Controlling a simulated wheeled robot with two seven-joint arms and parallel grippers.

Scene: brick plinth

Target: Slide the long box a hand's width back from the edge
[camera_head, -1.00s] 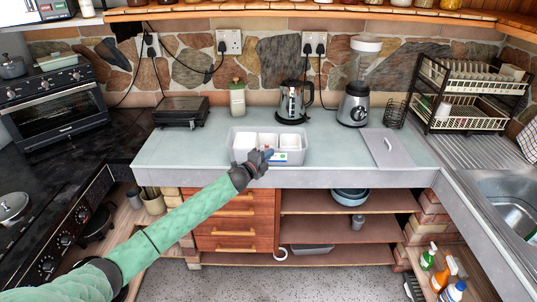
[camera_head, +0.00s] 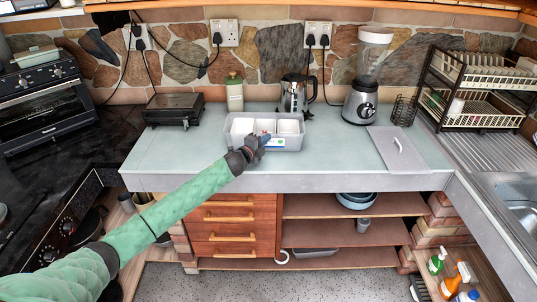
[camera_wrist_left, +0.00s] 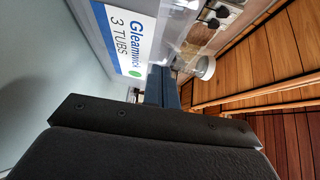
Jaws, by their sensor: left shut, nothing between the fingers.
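The long box (camera_head: 292,144) is a pale grey open box with three white compartments or tubs, standing on the counter in the head view. A clear strip of counter lies between it and the front edge. Its label, reading "Gleamwick 3 TUBS" (camera_wrist_left: 125,35), fills the upper left of the left wrist view. My left gripper (camera_head: 264,138) is shut and empty, its fingertips at the box's front side. Its dark blue fingers (camera_wrist_left: 162,88) point toward the box in the wrist view; exact contact is hard to see. My right gripper is not in view.
A blender (camera_head: 361,98) and a flat grey panel with a handle (camera_head: 398,150) are to the right. A black grill (camera_head: 174,110) is at the left. Some bare counter lies behind the box.

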